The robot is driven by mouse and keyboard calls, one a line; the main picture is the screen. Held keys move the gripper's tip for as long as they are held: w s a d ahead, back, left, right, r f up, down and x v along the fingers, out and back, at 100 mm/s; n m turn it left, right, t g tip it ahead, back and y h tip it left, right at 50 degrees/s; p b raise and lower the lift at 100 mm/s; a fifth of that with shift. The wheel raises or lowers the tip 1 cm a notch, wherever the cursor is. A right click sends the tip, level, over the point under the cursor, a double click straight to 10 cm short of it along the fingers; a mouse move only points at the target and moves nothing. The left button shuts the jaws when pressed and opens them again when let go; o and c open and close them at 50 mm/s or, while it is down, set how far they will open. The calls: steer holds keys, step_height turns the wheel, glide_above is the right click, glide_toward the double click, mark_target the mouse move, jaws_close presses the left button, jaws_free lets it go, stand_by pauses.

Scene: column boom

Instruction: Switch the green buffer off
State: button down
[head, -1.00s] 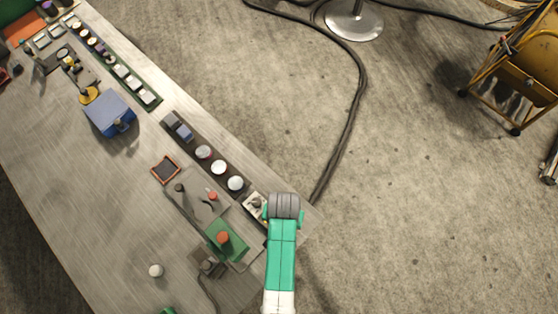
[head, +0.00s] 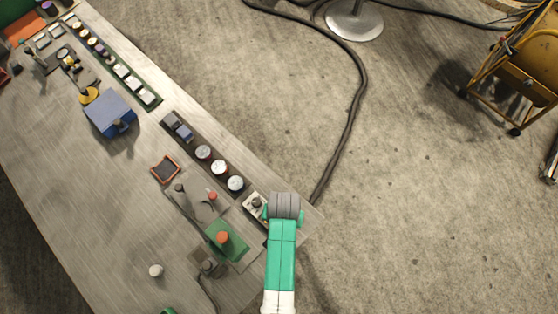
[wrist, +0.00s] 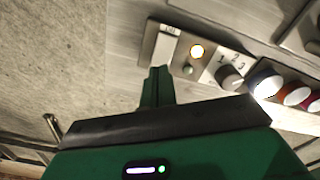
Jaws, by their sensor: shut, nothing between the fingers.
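A green block with an orange-red top (head: 226,240) stands on a grey base near the bench's right end in the head view; I cannot tell if it is the green buffer. My green gripper (wrist: 157,73) is shut and empty in the wrist view. Its fingertips are just below a small control panel (wrist: 188,71) and look close to it; I cannot tell if they touch. The panel has a pale labelled plate (wrist: 165,45), a lit warm lamp (wrist: 197,51), a small greenish button (wrist: 187,70) and a dial (wrist: 230,77) with numbers. In the head view my arm hides the fingers.
A dark strip with round white-topped knobs (head: 219,167) runs along the bench edge beside the panel. A blue box (head: 109,112) and a red-rimmed tray (head: 165,169) sit farther left. The concrete floor right of the bench is mostly open, with a cable (head: 358,85) and yellow cart (head: 522,75).

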steer(key=shift+f+b, duration=0.65)
steer(key=shift+f, duration=0.3)
stand_by(0.6)
step_height(320, 180, up, 7)
steer(key=p, duration=0.7)
steer(key=shift+r+p, duration=0.15)
steer(key=shift+p, duration=0.15)
steer(key=shift+w, duration=0.1)
